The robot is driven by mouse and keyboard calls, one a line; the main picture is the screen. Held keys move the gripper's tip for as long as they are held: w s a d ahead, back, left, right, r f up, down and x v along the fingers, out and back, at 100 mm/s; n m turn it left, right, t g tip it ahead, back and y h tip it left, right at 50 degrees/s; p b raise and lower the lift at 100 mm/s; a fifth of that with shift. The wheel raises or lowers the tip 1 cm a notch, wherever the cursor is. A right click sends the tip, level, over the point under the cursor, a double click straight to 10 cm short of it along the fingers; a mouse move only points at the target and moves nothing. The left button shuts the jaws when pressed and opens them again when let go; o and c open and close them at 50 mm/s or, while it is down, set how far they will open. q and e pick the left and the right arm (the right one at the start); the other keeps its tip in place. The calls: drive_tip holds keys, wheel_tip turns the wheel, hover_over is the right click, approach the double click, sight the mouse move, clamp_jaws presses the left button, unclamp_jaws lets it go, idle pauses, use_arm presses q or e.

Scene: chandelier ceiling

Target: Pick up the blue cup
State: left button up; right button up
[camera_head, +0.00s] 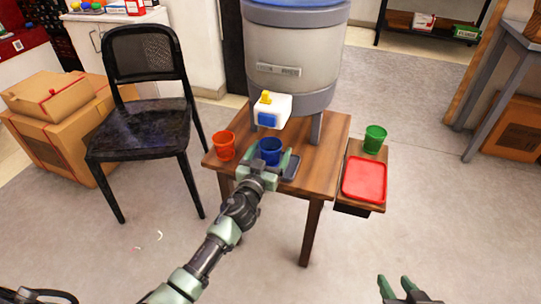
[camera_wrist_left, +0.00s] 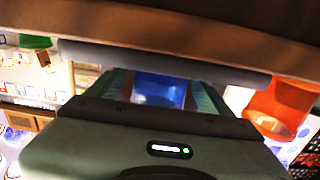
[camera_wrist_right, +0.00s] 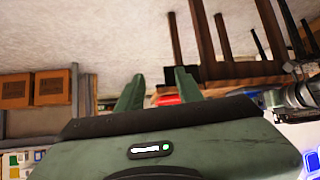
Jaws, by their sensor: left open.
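The blue cup (camera_head: 270,148) stands upright at the front of the small wooden table, below the dispenser's tap. My left gripper (camera_head: 268,163) is open at the cup, with a finger on either side. In the left wrist view the blue cup (camera_wrist_left: 160,90) shows between the two green fingers (camera_wrist_left: 162,92); I cannot tell whether they touch it. The cup's lower front is partly hidden by the gripper in the head view. My right gripper (camera_head: 396,287) is open and empty, low at the right, away from the table; its spread fingers also show in the right wrist view (camera_wrist_right: 158,92).
An orange cup (camera_head: 223,146) stands left of the blue cup. A large drink dispenser (camera_head: 292,65) stands behind it. A green cup (camera_head: 375,139) and a red tray (camera_head: 364,180) are on the side shelf. A black chair (camera_head: 140,125) is left. Floor in front is mostly clear.

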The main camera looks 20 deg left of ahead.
sight(266, 152)
use_arm(q)
drive_tip(key=c, duration=1.7)
drive_tip(key=shift+o, duration=0.2)
drive_tip(key=shift+r, duration=0.1)
